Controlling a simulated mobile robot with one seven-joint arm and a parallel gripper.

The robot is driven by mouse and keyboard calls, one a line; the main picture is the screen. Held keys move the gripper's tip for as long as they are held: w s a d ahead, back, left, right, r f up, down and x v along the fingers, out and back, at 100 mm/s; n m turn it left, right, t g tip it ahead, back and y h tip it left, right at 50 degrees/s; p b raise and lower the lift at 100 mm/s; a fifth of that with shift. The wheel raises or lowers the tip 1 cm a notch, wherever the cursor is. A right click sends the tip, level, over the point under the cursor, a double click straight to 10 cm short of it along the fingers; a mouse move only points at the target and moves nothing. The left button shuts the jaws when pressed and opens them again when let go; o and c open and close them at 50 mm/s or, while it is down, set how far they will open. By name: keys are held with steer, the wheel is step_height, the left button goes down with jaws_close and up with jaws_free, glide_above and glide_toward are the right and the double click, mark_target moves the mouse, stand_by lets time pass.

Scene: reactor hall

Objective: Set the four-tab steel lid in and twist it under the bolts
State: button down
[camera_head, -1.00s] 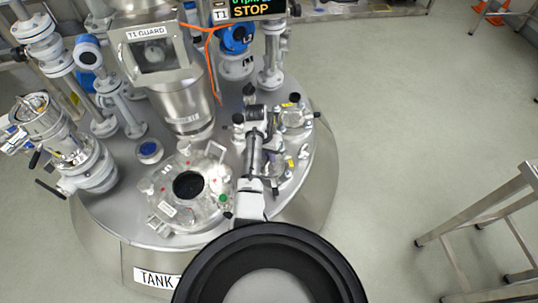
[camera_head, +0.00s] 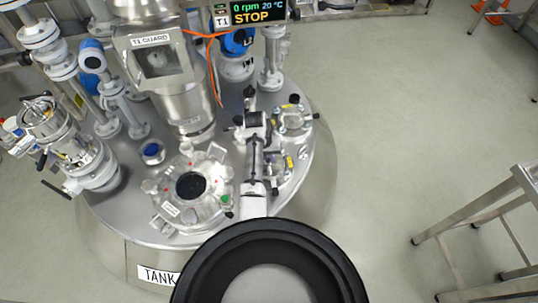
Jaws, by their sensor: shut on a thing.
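My arm reaches forward over the tank top, and its dark end with my gripper (camera_head: 252,120) is right of the round port. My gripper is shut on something. My own wrist hides the fingertips and most of what they hold, so I cannot clearly make out the four-tab steel lid there. The port (camera_head: 208,209) is a steel ring with a dark round centre, lugs around its rim, small red marks and a white label. The dark centre looks like an open hole. The bolts are too small to tell apart.
The T1 guard column (camera_head: 158,60) stands behind the port. A valve assembly (camera_head: 75,150) stands at the left and a small steel fitting with a black knob (camera_head: 294,98) at the right. A blue-capped fitting (camera_head: 152,150) is close behind the port. Floor right of the tank is clear up to a metal stand (camera_head: 480,212).

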steer(key=shift+r+n, duration=0.15)
steer(key=shift+n, duration=0.15)
steer(key=c, duration=1.4)
jaws_free()
steer(key=shift+o, duration=0.2)
step_height(320, 180, up, 6)
steer(key=p, duration=0.6)
steer(key=shift+p, duration=0.3)
